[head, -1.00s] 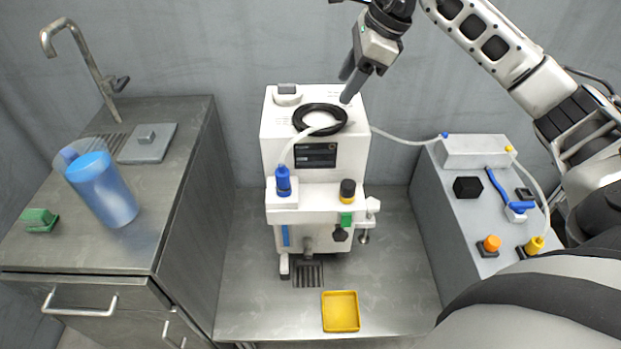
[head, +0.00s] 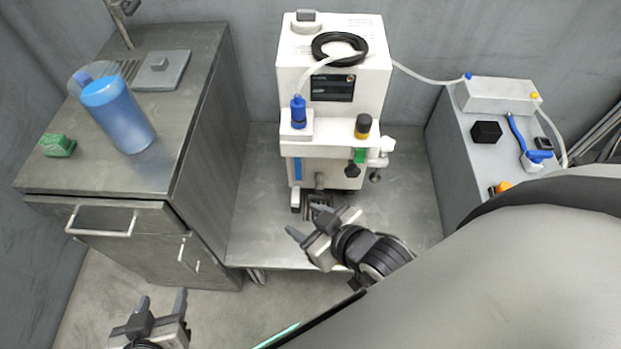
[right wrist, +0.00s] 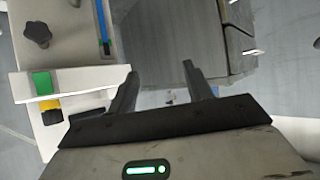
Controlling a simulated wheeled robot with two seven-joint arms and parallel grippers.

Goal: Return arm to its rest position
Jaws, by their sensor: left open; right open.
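My right gripper (head: 322,223) is open and empty, low in front of the white machine (head: 300,75), over the front of the steel cart (head: 260,215). In the right wrist view its two fingers (right wrist: 160,72) stand apart with nothing between them; the machine's black knob (right wrist: 38,33) and green part (right wrist: 42,82) show at the left. My left gripper (head: 160,305) is open and empty at the bottom left of the head view, in front of the cabinet.
A steel cabinet (head: 195,100) at left carries a blue jug (head: 125,120), a green sponge (head: 58,146) and a grey plate (head: 162,72).

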